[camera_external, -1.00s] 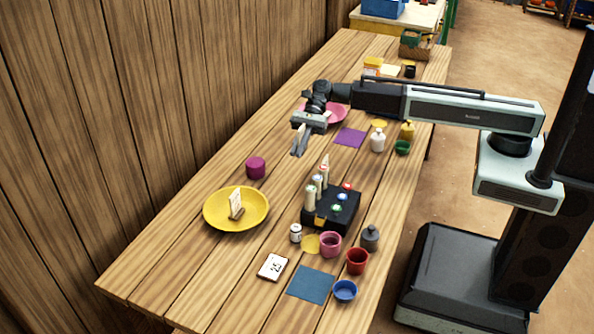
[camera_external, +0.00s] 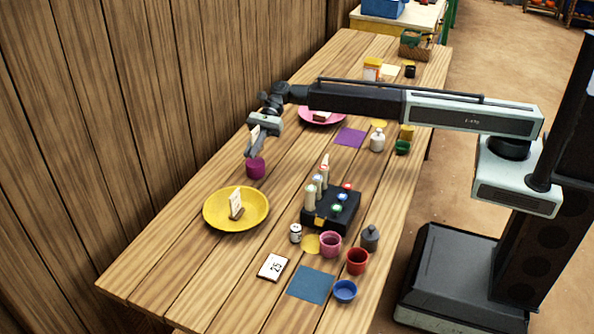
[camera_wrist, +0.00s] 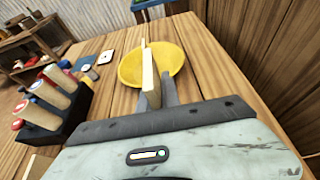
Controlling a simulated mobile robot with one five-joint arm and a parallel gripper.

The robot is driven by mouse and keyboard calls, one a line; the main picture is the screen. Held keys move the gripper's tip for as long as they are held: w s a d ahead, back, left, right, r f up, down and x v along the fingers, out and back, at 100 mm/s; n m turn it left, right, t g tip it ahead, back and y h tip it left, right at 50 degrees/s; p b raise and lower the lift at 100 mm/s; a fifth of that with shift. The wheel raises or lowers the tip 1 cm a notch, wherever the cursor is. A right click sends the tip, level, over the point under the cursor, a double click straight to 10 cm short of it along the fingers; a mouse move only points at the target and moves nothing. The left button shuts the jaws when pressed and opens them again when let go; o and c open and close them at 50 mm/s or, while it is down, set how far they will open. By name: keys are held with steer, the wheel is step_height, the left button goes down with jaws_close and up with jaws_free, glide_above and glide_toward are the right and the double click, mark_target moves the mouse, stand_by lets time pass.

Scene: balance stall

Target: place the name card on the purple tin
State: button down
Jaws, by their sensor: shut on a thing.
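My gripper (camera_external: 251,153) is shut on a thin pale card, the name card (camera_external: 255,134), which stands upright between the fingers. In the wrist view the card (camera_wrist: 150,78) shows edge-on in the jaws. The purple tin (camera_external: 255,170) stands on the table near the wall. In the external view the fingertips overlap the tin's upper edge; whether they touch it or hang above it I cannot tell. The tin cannot be seen in the wrist view.
A yellow plate (camera_external: 214,221) with a small card on a stand lies in front of the tin. A black box (camera_external: 322,218) with buttons and upright rolls stands to the right. A pink plate (camera_external: 340,118) is behind. Bare planks surround the tin. The plank wall (camera_external: 150,100) is close on the left.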

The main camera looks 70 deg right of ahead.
mark_target(251, 166)
steer(key=shift+w+a, duration=0.15)
steer(key=shift+w, duration=0.25)
step_height(251, 166, down, 4)
steer(key=b, duration=0.4)
steer(key=shift+r, duration=0.25)
steer(key=shift+f, duration=0.25)
steer(key=c, duration=1.6)
jaws_free()
steer(key=shift+r, duration=0.1)
steer(key=shift+o, duration=0.2)
